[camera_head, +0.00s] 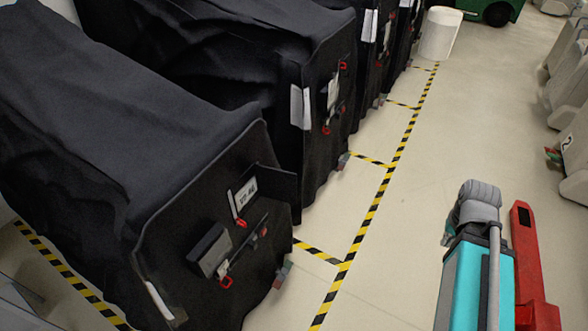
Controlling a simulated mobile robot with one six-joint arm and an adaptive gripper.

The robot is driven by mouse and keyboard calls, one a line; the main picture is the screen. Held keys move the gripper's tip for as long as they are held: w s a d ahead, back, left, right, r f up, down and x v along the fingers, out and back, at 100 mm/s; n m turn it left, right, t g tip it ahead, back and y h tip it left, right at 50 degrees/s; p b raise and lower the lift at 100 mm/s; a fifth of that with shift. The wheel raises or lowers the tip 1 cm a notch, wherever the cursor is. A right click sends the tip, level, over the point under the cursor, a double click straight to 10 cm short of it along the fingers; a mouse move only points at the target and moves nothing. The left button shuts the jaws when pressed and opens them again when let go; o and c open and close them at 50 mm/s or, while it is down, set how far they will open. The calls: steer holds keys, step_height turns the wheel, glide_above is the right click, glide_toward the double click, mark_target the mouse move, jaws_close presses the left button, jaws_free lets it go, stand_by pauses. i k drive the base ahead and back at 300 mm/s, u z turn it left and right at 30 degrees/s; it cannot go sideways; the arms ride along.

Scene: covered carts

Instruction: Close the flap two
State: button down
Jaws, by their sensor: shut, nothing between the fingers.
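The nearest black covered cart (175,215) stands at the left, its end face turned toward the aisle. On that face, a dark flap (272,183) sticks outward beside a white label holder (243,194) with a red catch. Lower on the same face, a second, greyer flap (209,249) also stands out, with red catches near it. No number on either flap can be read, so I cannot tell which is flap two. My gripper does not show in this view.
More black covered carts (285,50) stand in a row behind, with narrow gaps. Yellow-black floor tape (372,212) marks the bays. The pale aisle floor (455,135) is largely clear. A white cylinder (439,34) stands at the far end; grey units (572,75) line the right edge.

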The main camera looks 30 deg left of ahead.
mark_target(277, 185)
steer(key=u, duration=0.05)
steer(key=i, duration=3.55)
steer(key=u, duration=1.7)
